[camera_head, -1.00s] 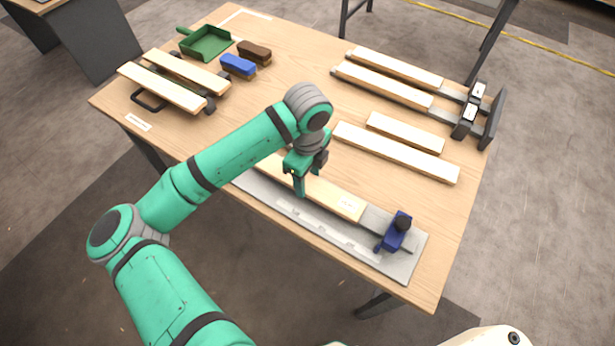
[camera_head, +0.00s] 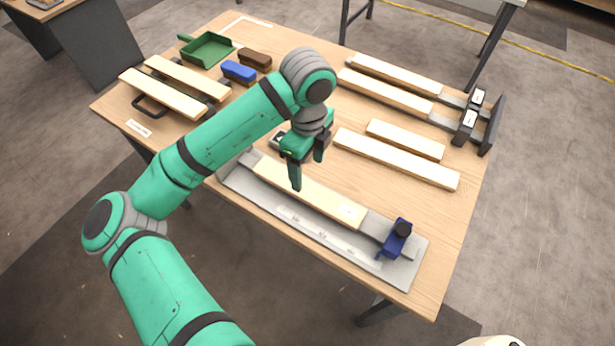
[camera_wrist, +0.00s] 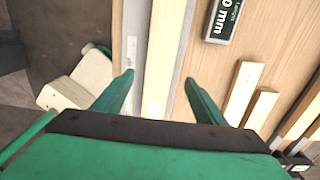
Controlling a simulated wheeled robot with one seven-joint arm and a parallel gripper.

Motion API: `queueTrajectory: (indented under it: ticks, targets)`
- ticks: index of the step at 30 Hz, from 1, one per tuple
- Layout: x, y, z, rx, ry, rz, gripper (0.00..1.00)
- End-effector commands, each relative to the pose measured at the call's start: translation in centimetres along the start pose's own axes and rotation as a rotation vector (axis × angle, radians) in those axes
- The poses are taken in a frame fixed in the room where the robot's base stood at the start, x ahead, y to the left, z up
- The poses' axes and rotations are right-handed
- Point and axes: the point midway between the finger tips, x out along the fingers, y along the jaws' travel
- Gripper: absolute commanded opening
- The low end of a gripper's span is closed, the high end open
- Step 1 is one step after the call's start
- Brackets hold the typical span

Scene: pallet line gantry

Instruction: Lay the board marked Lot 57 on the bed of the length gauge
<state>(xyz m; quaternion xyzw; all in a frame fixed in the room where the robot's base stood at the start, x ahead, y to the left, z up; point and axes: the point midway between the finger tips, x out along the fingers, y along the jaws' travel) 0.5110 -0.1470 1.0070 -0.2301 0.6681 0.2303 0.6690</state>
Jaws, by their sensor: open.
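A pale board (camera_head: 315,194) with a small white label near its right end lies on the grey bed of the length gauge (camera_head: 235,179). The label is too small to read. The same board (camera_wrist: 163,60) shows in the wrist view, running between my fingers. A blue stop with a dark knob (camera_head: 397,238) stands at the gauge's right end. My gripper (camera_head: 307,172) is open above the board, with its fingers apart from it. In the wrist view my gripper (camera_wrist: 158,90) has a finger on each side of the board.
Two loose boards (camera_head: 395,158) lie behind the gauge. Two more rest in a rack (camera_head: 468,122) at right, and two on a black-handled carrier (camera_head: 150,104) at left. A green dustpan (camera_head: 207,48), blue brush (camera_head: 239,71) and brown brush (camera_head: 255,59) lie at the back left.

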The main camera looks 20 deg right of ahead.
Motion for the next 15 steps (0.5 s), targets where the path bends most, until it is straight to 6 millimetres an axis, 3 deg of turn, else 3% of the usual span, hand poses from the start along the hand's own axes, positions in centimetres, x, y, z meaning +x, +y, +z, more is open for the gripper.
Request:
queueTrajectory:
  ticks: [6, 15]
  targets:
    - [-3.0, -0.1, 0.0, 0.001, 0.000, -0.001, 0.65]
    - [-3.9, 0.0, 0.0, 0.001, 0.001, 0.001, 0.65]
